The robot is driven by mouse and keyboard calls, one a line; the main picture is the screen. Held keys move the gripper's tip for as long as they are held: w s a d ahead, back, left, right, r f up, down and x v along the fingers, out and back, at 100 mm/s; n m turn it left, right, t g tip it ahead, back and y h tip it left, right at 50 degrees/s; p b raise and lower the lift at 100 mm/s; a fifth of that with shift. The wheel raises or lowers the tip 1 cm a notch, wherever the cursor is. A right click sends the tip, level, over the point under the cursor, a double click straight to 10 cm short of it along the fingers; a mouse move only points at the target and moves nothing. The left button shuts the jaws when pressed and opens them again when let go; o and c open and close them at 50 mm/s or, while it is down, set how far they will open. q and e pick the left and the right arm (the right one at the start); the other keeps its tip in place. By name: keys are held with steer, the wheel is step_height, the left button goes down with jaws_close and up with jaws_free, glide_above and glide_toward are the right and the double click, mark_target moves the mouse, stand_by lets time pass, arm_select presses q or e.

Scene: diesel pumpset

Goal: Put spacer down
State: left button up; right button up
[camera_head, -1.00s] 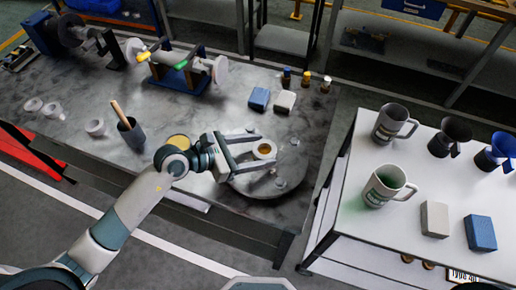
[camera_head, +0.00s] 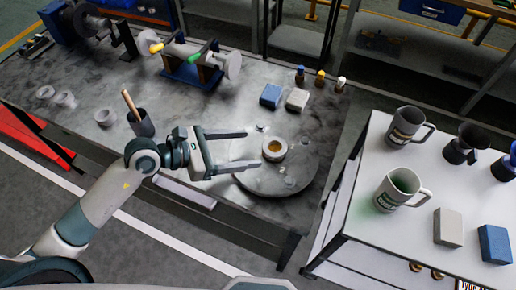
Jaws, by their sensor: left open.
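My left gripper (camera_head: 251,149) is open. Its two fingers point right toward the spacer, and their tips stop just left of it, apart from it. Several similar pale rings, one of them here (camera_head: 105,117), lie at the bench's left. My right gripper is not in view.
A dark cup with a wooden handle (camera_head: 141,121) stands behind my left wrist. A white table (camera_head: 365,237) with mugs stands at the right.

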arm_select(q)
steer(key=shift+b+v, duration=0.45)
steer(key=shift+v, duration=1.7)
